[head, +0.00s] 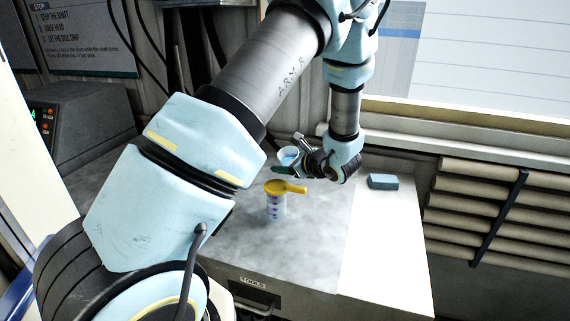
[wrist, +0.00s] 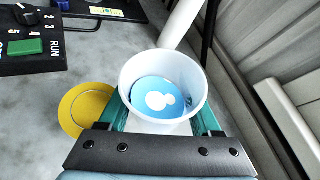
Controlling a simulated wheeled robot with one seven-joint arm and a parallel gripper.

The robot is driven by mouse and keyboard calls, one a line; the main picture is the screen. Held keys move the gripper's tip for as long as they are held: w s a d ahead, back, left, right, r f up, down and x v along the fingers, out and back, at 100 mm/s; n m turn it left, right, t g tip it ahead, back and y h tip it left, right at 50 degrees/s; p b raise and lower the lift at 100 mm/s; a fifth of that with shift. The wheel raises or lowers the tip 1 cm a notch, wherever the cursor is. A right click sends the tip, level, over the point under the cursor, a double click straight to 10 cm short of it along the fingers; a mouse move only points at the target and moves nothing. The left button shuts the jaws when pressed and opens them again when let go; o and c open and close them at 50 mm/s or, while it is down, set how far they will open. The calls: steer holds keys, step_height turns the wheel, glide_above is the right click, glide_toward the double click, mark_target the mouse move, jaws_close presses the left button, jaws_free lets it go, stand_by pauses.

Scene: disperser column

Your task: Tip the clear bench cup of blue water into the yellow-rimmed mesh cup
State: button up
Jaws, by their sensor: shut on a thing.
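The clear bench cup (wrist: 136,120) with blue water (wrist: 158,97) inside is between the fingers of my gripper (wrist: 160,118), which is shut on it. In the head view the cup (head: 289,155) shows partly behind my gripper (head: 294,171). The cup looks about upright in the head view. The yellow-rimmed mesh cup (head: 275,203) stands on the bench in front of my gripper, with its yellow handle pointing right. In the wrist view its yellow rim (wrist: 72,108) shows left of the held cup, partly hidden by my gripper.
A blue-grey block (head: 383,181) lies to the right on the bench (head: 310,240). A control box with a green RUN button (wrist: 26,47) is at the upper left of the wrist view. A white post (wrist: 181,24) rises behind the held cup. The bench front is clear.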

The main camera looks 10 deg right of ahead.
mark_target(284, 151)
steer(key=shift+f+n+b, duration=0.2)
steer(key=shift+n+b, duration=0.2)
steer(key=shift+b, duration=0.65)
steer(key=shift+r+n+t+h+b, duration=0.2)
steer(key=shift+n+t+h+b, duration=0.4)
steer(key=shift+b, duration=0.7)
steer(key=shift+r+n+t+h+b, duration=0.3)
steer(key=shift+n+b, duration=0.4)
steer(key=shift+b, duration=0.6)
steer(key=shift+r+n+t+b, duration=0.3)
steer(key=shift+n+t+b, duration=0.25)
steer(key=shift+b, duration=0.3)
steer(key=shift+r+n+h+b, duration=0.2)
steer(key=shift+n+h+b, duration=0.1)
steer(key=shift+n+b, duration=0.05)
steer(key=shift+r+n+t+b, duration=0.2)
steer(key=shift+n+t+b, duration=0.05)
steer(key=shift+n+b, duration=0.15)
steer(key=shift+s+a+r+n+t+b, duration=0.15)
steer(key=shift+r+n+t+b, duration=0.5)
steer(key=shift+b, duration=2.45)
steer(key=shift+s+a+r+n+t+b, duration=0.1)
steer(key=shift+r+n+t+b, duration=0.55)
steer(key=shift+b, duration=2.4)
